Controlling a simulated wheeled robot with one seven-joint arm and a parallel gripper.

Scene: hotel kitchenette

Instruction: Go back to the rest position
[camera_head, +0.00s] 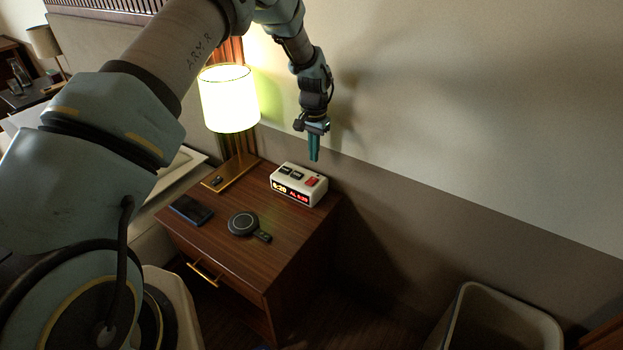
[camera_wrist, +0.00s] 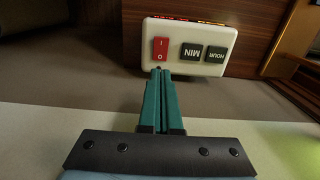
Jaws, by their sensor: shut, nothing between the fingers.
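My gripper (camera_head: 314,155) points down above the back right of the nightstand, with its green fingers together and nothing between them. It also shows in the wrist view (camera_wrist: 161,75), with the fingertips appearing close to the alarm clock's edge by the red switch. The white alarm clock (camera_head: 285,188) stands upright on the nightstand, just below and left of the fingertips in the head view. In the wrist view the clock's top (camera_wrist: 222,31) shows a red rocker switch (camera_wrist: 161,49) and two dark buttons marked MIN and HOUR. I cannot tell whether the fingertips touch the clock.
The wooden nightstand (camera_head: 290,236) holds a lit lamp (camera_head: 229,100), a dark phone (camera_head: 191,210) and a round black pad (camera_head: 243,223) with a small key-like item. A bin (camera_head: 470,300) stands at lower right. The wall is close behind my gripper. Open air lies above the nightstand's front.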

